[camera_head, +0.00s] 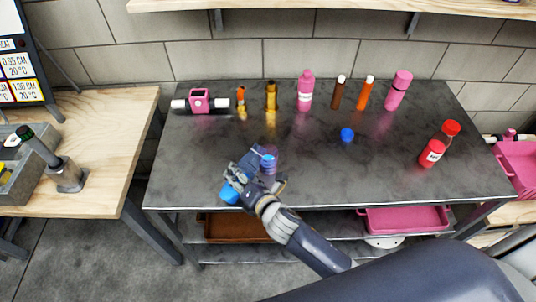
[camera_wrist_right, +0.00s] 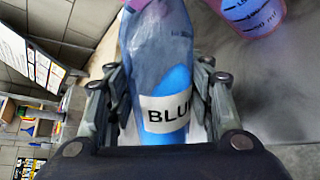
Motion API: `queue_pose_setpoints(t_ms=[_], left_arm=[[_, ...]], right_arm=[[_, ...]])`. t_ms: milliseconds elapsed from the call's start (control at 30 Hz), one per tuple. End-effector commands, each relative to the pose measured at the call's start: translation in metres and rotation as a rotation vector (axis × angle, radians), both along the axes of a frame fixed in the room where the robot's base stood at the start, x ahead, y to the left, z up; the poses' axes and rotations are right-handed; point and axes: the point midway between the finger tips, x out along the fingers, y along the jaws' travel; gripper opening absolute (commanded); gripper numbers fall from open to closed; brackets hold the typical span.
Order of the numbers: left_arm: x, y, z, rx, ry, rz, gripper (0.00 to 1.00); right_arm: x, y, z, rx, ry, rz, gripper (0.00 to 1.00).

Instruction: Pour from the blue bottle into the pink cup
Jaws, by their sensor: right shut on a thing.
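The blue bottle (camera_wrist_right: 160,75) is translucent, with blue liquid and a white "BLU…" label, and lies between the fingers of my right gripper (camera_wrist_right: 158,95). In the head view the right gripper (camera_head: 250,178) is shut on it above the table's front edge. The bottle's blue end (camera_head: 230,192) shows at the lower left of the gripper, so it looks tilted. The pink cup (camera_wrist_right: 245,12) is translucent with measuring marks and blue in it, at the wrist view's top right. In the head view the cup (camera_head: 269,162) is just right of the gripper, partly hidden. The bottle's mouth is not clear.
A blue cap (camera_head: 347,134) lies on the dark table (camera_head: 390,180). Several bottles, including a pink one (camera_head: 305,90), stand along the back. A pink device (camera_head: 199,101) is at the back left. The table's middle is mostly clear.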

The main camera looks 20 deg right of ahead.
Motion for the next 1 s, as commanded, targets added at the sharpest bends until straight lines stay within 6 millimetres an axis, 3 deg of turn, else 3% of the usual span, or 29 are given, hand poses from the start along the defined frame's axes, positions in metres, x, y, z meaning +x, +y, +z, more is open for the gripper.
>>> queue_pose_setpoints(t_ms=[33, 133, 433, 1000], left_arm=[[0.000, 0.000, -0.010, 0.000, 0.000, 0.000, 0.58], [0.000, 0.000, -0.009, 0.000, 0.000, 0.000, 0.58], [0.000, 0.000, -0.029, 0.000, 0.000, 0.000, 0.58], [-0.001, 0.000, -0.088, 0.000, 0.001, 0.000, 0.58]], right_arm=[[0.001, -0.001, -0.007, -0.025, -0.018, 0.000, 0.15], [0.003, -0.004, 0.001, -0.089, -0.056, 0.000, 0.15], [0.007, -0.011, 0.006, -0.290, -0.174, 0.001, 0.15], [0.005, -0.007, 0.006, -0.688, -0.409, 0.001, 0.15]])
